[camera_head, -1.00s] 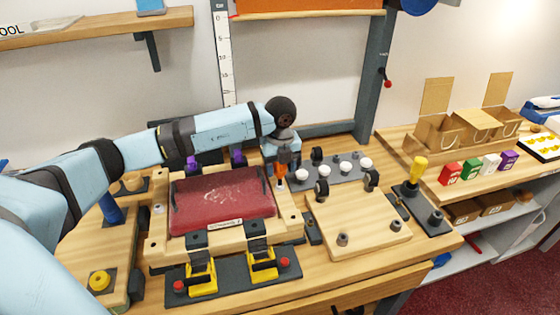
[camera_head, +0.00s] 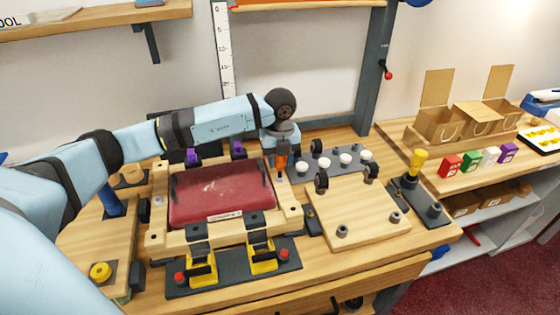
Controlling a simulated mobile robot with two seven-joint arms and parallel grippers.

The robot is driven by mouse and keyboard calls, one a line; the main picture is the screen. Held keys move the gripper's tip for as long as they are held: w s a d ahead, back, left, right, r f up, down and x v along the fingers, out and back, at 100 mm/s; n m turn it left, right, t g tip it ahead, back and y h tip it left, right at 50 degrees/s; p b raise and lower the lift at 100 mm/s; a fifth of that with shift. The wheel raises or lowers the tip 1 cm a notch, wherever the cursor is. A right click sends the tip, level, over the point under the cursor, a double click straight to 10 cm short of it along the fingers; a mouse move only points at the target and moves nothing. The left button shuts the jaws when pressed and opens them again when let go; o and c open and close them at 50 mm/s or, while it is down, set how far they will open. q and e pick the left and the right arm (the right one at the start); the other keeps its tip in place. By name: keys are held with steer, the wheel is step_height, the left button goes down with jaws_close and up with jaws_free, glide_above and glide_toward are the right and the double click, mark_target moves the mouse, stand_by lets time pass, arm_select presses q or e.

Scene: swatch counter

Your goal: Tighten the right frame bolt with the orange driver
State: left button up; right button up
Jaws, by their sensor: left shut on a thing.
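My left gripper (camera_head: 281,147) is shut on the orange driver (camera_head: 281,161), which points down, roughly upright. It is at the far right part of the wooden frame (camera_head: 290,217) around a dark red pad (camera_head: 222,192). The driver's tip is over the frame's right side. The right frame bolt cannot be made out clearly under the tip, and I cannot tell whether the tip touches it. My right gripper is not in view.
Two yellow clamps (camera_head: 262,257) hold the frame's front edge. Right of the frame are a wooden board (camera_head: 360,212), a dark strip with white knobs (camera_head: 324,164) and a yellow-handled tool (camera_head: 417,164) in a dark stand. Small coloured boxes (camera_head: 470,161) stand farther right.

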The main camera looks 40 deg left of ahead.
arm_select(q)
steer(key=m+b, duration=0.2)
steer(key=m, duration=0.4)
steer(key=shift+f, duration=0.15)
steer(key=m+b, duration=0.1)
steer(key=m, duration=0.2)
steer(key=shift+m, duration=0.9)
steer(key=shift+r, duration=0.45)
steer(key=shift+r+p, duration=1.8)
steer(key=shift+r, duration=1.3)
